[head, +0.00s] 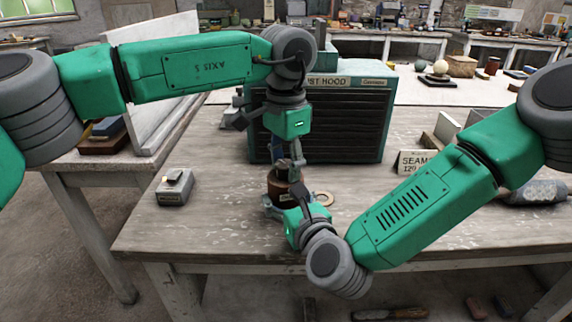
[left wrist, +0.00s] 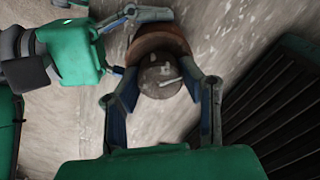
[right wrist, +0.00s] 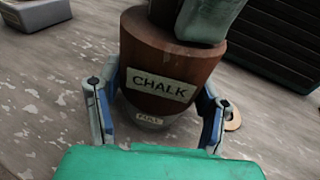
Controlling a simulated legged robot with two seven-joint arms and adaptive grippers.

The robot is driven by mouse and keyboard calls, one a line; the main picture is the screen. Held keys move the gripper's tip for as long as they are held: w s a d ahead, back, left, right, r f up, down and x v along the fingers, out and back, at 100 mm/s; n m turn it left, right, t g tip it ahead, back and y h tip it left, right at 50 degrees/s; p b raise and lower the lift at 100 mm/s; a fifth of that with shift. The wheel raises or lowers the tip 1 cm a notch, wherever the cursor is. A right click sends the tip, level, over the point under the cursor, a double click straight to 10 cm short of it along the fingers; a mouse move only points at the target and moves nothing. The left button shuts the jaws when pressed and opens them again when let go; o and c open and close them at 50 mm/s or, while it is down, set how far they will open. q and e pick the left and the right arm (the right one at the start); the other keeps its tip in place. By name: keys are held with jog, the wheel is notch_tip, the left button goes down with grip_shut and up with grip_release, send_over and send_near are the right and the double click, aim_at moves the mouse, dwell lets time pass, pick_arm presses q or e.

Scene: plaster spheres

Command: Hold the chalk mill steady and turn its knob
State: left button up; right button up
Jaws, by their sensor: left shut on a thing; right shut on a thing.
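The chalk mill (head: 281,188) stands upright on the wooden table, a brown turned body with a CHALK label in the right wrist view (right wrist: 165,70). Its lower pale drum carries a FULL label. My right gripper (head: 280,205) is shut on the mill's lower part, one finger on each side in the right wrist view (right wrist: 157,112). My left gripper (head: 289,162) points down from above and is shut on the knob at the mill's top. The left wrist view shows the round grey top (left wrist: 160,80) between its fingers (left wrist: 160,88); the fingers partly hide the knob in the head view.
A green dust hood (head: 330,120) stands close behind the mill. A small grey box (head: 175,187) sits to the left. A pale ring (head: 323,199) lies just right of the mill. A SEAMS sign (head: 415,162) stands at the right. The table's front edge is near.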

pick_arm(q)
jog(key=shift+w+a, duration=0.1)
jog(key=shift+a, duration=0.05)
jog(key=o, duration=1.2)
jog(key=shift+c, duration=0.2)
